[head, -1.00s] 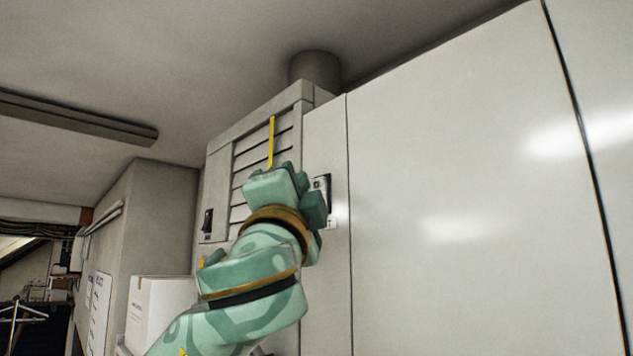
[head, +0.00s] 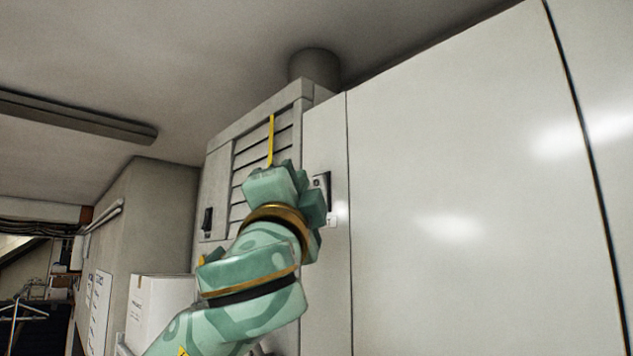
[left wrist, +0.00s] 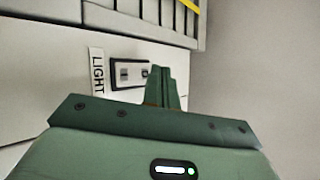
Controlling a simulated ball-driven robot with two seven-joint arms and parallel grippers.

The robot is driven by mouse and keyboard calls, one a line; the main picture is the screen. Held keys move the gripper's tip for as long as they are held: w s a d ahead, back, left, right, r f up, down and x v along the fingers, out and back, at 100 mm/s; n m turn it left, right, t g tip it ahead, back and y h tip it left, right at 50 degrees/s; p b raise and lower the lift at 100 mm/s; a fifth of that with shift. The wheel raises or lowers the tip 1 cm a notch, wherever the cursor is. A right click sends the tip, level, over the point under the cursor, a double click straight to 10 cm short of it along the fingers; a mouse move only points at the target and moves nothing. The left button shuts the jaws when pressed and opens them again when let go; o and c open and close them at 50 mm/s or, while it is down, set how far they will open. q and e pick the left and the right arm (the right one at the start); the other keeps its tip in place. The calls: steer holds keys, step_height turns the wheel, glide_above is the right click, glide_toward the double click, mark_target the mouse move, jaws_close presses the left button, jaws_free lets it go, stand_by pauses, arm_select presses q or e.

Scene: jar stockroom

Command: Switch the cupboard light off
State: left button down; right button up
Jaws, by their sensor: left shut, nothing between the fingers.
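The light switch (left wrist: 130,75) is a dark-framed plate with a pale face on the white cupboard panel. A label reading LIGHT (left wrist: 98,72) is beside it in the left wrist view. In the head view the switch (head: 323,182) is partly hidden behind my left gripper (head: 287,172). That gripper is shut and empty. In the left wrist view its fingertips (left wrist: 160,78) are just right of the switch plate and overlap its edge; I cannot tell whether they touch it. Which way the switch is set is not clear. My right gripper is not in view.
A slatted vent (head: 255,165) with a yellow strip (head: 271,140) is left of the switch. Another dark switch (head: 207,220) is on the unit's left side. A large smooth white door (head: 450,190) fills the right. A white box (head: 160,310) stands lower left.

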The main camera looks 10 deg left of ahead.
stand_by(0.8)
arm_select(q)
steer(key=shift+w+d+r, duration=0.1)
steer(key=shift+w+d, duration=0.15)
steer(key=shift+w, duration=0.05)
steer(key=shift+w+d, duration=0.25)
steer(key=shift+w, duration=0.05)
stand_by(0.8)
steer(key=shift+a, duration=0.1)
steer(key=shift+s+a+b, duration=0.45)
steer(key=shift+s, duration=0.25)
steer(key=s+a+b, duration=0.1)
steer(key=s, duration=0.1)
steer(key=s+a+b, duration=0.1)
steer(key=s+a, duration=0.1)
steer(key=shift+f, duration=0.4)
